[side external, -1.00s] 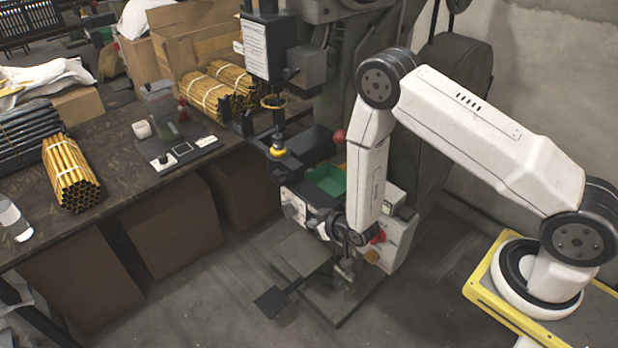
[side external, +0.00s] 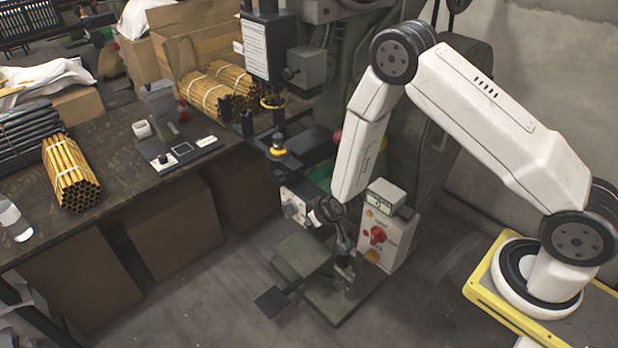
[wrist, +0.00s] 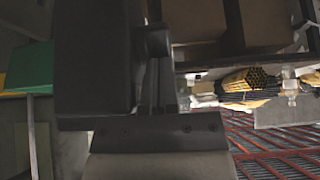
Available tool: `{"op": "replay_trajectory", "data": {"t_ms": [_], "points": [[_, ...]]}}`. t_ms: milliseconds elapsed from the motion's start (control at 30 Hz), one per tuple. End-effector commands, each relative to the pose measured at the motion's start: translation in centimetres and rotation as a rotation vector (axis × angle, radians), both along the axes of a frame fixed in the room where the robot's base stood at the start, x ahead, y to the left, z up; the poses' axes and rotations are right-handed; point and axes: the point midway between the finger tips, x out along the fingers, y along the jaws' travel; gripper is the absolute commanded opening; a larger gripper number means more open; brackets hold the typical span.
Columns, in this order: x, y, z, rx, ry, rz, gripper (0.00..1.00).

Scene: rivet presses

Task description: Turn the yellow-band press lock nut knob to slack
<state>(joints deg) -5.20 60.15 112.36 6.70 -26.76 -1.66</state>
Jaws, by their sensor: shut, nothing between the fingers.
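The press's dark head (side external: 268,48) stands at the middle top of the side view, with a yellow band (side external: 278,152) on the part below it. A yellow-rimmed ring (side external: 273,102) sits higher on the same vertical line. I cannot tell which small part is the lock nut knob. My gripper is at the end of the white arm, low and to the right of the yellow band, apart from it. Its fingers are hard to make out there. In the wrist view, my gripper's dark fingers (wrist: 157,45) are together and empty; a dark block fills the area left of them.
A control box with a red knob (side external: 377,236) stands right of my wrist. The workbench (side external: 110,190) holds a bundle of yellow tubes (side external: 70,175).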

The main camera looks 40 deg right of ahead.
Motion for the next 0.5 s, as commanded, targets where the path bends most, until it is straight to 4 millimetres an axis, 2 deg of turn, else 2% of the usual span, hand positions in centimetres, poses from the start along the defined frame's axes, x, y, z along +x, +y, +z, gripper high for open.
{"op": "replay_trajectory", "data": {"t_ms": [200,500], "points": [[0.46,0.00,0.13,0.001,0.087,0.000,0.00],[0.82,0.11,0.12,0.006,0.118,0.002,0.00]]}}
